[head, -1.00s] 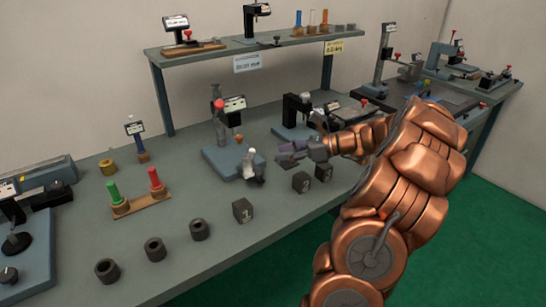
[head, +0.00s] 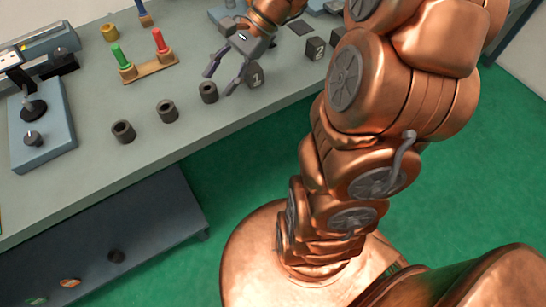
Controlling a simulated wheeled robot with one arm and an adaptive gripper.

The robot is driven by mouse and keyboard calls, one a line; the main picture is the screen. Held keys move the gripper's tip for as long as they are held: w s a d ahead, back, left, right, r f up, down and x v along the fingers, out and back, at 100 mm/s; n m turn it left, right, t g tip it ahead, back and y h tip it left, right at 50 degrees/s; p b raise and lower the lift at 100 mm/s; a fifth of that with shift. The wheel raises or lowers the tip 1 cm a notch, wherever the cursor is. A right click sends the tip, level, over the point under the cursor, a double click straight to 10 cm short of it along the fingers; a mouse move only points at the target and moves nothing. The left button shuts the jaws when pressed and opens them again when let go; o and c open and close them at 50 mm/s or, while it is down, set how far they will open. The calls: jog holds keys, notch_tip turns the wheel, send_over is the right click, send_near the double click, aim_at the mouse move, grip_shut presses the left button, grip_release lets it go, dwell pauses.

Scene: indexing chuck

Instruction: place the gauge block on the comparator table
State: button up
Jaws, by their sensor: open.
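A dark block marked 1 (head: 255,76) stands on the bench, and a dark block marked 2 (head: 316,47) stands to its right. I cannot tell whether either is the gauge block. A corner of a blue-grey base (head: 218,14), perhaps the comparator's, shows at the top edge; the rest is out of view or behind my arm. My gripper (head: 221,84) is open and empty, fingers pointing down and left. Its fingers overlap the area between block 1 and the rightmost dark ring; contact cannot be told.
Dark hollow rings (head: 167,111) stand in a row left of block 1. A wooden stand (head: 150,68) holds a green and a red plug. A blue device (head: 40,125) is at far left. The bench front (head: 130,165) is clear. A lower shelf (head: 150,230) holds small parts.

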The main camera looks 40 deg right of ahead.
jog(key=s+a+f+n+g+h, duration=0.1)
jog(key=s+a+n+h, duration=0.15)
jog(key=s, duration=0.25)
jog(key=s+a+f+n+g+h, duration=0.1)
jog(key=s+a+n+g, duration=0.1)
jog(key=s+a+n, duration=0.3)
jog(key=s+d+f+n+h, duration=0.1)
jog(key=s+d+n+h, duration=0.1)
jog(key=s, duration=0.3)
jog(key=s+d+f+n+h, duration=0.1)
jog(key=s+d+n+h, duration=0.2)
jog(key=s+n, duration=0.2)
jog(key=shift+s, duration=0.75)
jog(key=shift+h, duration=0.25)
